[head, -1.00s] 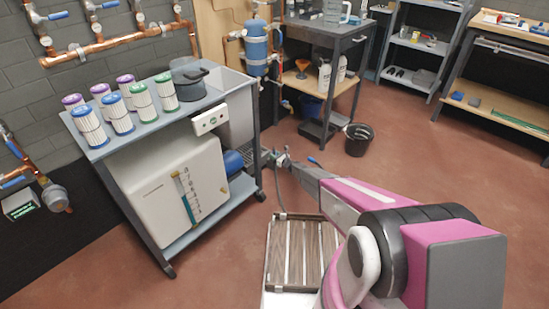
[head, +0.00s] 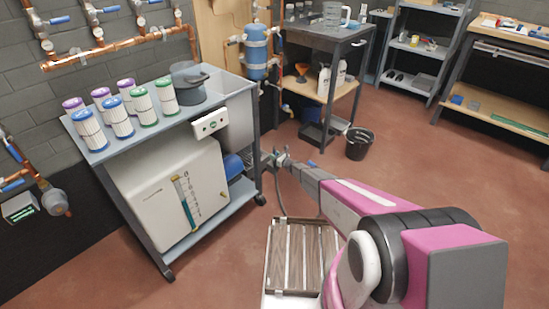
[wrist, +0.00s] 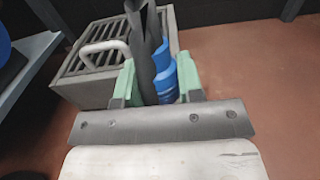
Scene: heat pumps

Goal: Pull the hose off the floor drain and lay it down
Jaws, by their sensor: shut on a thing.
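My gripper (wrist: 158,82) has green fingers and is shut on the dark hose (wrist: 143,45), which runs up between them in the wrist view. A stepped blue fitting (wrist: 165,72) shows close behind the hose. The floor drain, a grey box with a slatted grate (wrist: 90,62) and a pale curved handle, lies beyond the fingers to the left. I cannot tell whether the hose still touches the drain. In the head view my gripper (head: 279,160) is small, just right of the cart, and the hose (head: 279,195) hangs below it.
The cart (head: 160,245) with filter cartridges and a white tank stands close at left. A black bucket (head: 359,144) stands behind right.

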